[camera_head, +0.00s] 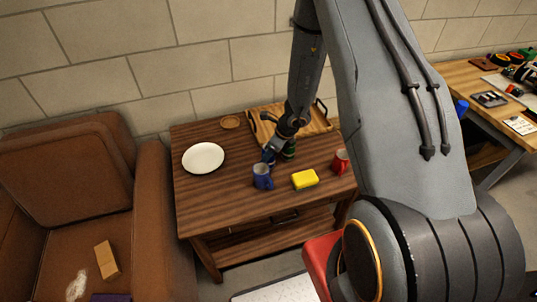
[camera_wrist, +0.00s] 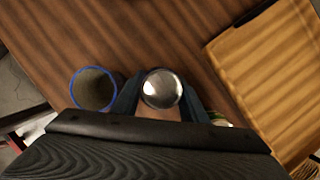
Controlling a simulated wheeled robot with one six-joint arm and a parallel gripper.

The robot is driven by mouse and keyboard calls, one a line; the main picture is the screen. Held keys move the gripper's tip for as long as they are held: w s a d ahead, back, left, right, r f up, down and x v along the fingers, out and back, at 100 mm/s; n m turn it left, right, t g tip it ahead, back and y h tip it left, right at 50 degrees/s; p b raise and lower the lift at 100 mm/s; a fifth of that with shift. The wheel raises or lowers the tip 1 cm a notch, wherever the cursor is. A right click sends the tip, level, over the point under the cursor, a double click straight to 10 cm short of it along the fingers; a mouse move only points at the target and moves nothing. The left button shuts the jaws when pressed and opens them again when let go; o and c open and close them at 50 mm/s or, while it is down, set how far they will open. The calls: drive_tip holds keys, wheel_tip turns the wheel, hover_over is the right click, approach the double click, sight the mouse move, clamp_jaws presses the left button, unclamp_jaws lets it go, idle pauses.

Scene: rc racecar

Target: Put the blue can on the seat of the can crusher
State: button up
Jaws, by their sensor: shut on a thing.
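My gripper (camera_head: 269,156) is low over the wooden side table, just behind a blue mug. In the wrist view its two dark blue fingers (camera_wrist: 161,98) are closed on both sides of a can with a round silver top (camera_wrist: 161,88). I take this for the blue can; its side is mostly hidden, and I cannot tell whether it touches the table. The blue mug (camera_head: 263,177) stands close beside it and shows as a blue-rimmed cup in the wrist view (camera_wrist: 94,89). I cannot make out a can crusher in either view.
On the table (camera_head: 225,197) are a white plate (camera_head: 203,158), a coaster (camera_head: 230,122), a yellow sponge (camera_head: 305,179), a red mug (camera_head: 340,161) and a wooden tray (camera_head: 318,121). A green object (camera_head: 290,150) is near my gripper. A sofa stands left, a cluttered workbench (camera_head: 462,77) right.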

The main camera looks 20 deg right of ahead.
drive_tip(key=shift+f, duration=0.25)
drive_tip(key=o, duration=1)
drive_tip(key=shift+r, duration=0.15)
